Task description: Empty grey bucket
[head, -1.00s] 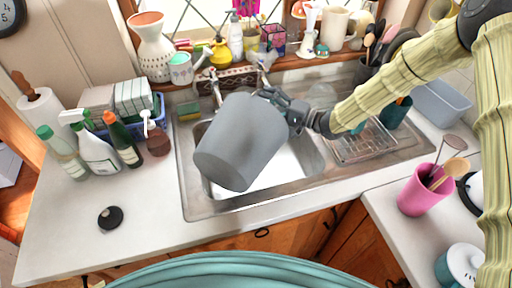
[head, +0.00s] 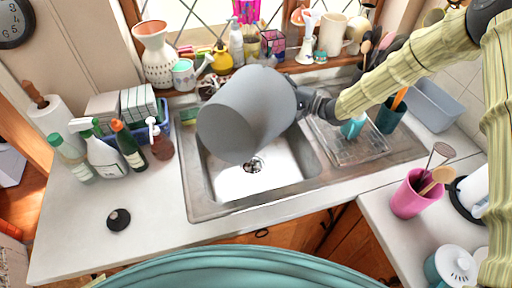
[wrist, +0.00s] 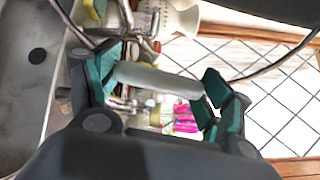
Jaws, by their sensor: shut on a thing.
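The grey bucket (head: 268,92) hangs in the air over the sink (head: 228,182), tipped well over, with one round end toward the lower left. I cannot tell whether that end is its mouth or base, and no contents show. My gripper (head: 309,104) is at the bucket's right side. In the wrist view my gripper (wrist: 160,82) has its teal pads at the two ends of a pale bar (wrist: 160,80). Thin wire runs off on both sides, so it looks like the bucket's handle. The sink drain (head: 254,164) shows below the bucket.
Bottles (head: 100,155) and a soap dispenser (head: 160,140) stand left of the sink. A dish rack (head: 352,145) is right; a pink utensil pot (head: 412,195) stands front right. The front left counter is mostly clear.

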